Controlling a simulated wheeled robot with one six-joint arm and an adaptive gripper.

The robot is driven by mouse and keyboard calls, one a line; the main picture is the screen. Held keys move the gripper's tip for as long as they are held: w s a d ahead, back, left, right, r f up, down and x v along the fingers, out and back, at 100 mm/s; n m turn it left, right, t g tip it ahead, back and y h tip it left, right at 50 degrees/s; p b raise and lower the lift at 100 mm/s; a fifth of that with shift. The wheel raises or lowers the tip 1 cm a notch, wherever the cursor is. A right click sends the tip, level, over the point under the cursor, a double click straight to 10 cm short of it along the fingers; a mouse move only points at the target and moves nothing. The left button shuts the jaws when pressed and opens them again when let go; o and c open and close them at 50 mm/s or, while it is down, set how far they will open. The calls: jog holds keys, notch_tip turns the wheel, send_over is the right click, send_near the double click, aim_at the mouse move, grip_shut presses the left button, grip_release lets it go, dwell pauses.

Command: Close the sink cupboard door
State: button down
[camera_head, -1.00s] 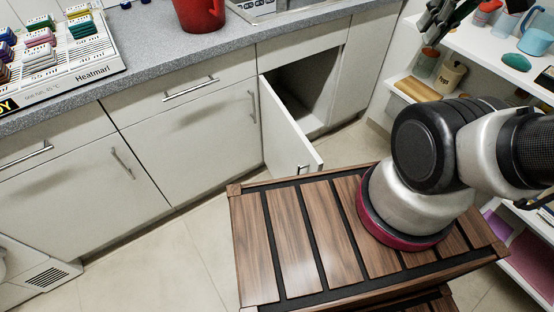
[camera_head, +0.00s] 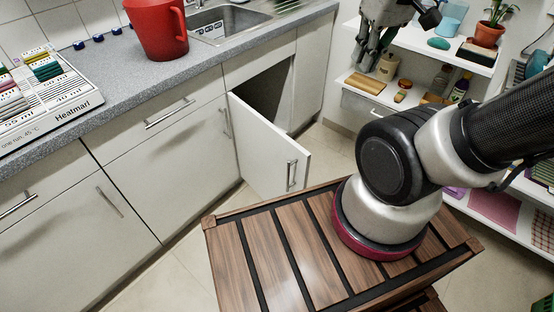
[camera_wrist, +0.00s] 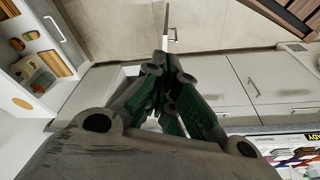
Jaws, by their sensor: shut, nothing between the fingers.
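The sink cupboard door (camera_head: 265,148) is white with a bar handle (camera_head: 291,175) near its free edge. In the head view it stands ajar, swung out from the dark cupboard opening (camera_head: 268,93) below the sink (camera_head: 228,22). My gripper (camera_head: 364,52) is at the top right, in front of the shelves, pointing down. It is apart from the door in the picture. In the wrist view its dark, green-padded fingers (camera_wrist: 166,92) are together and empty. A thin upright strip beyond them may be the door edge, but I cannot tell.
My wooden-slatted top (camera_head: 300,240) is close to the door's free edge. Shelves (camera_head: 440,115) with jars and a plant (camera_head: 490,32) line the right. Some floor shows between door and shelves.

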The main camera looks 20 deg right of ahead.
jog(key=w+a+f+m+y, duration=0.2)
jog(key=w+a+f+m, duration=0.35)
jog(key=a+f, duration=0.75)
jog(key=w+a+f+m+y, duration=0.1)
jog(key=w+a+f+m, duration=0.2)
jog(key=w+a+f, duration=0.75)
jog(key=s+d+f+m+g+h, duration=0.1)
jog(key=d+f+m+h, duration=0.5)
jog(key=d+f, duration=0.7)
jog(key=shift+s+d+f+h, duration=0.25)
jog(key=shift+d+f+h, duration=0.05)
jog(key=shift+f+h, duration=0.45)
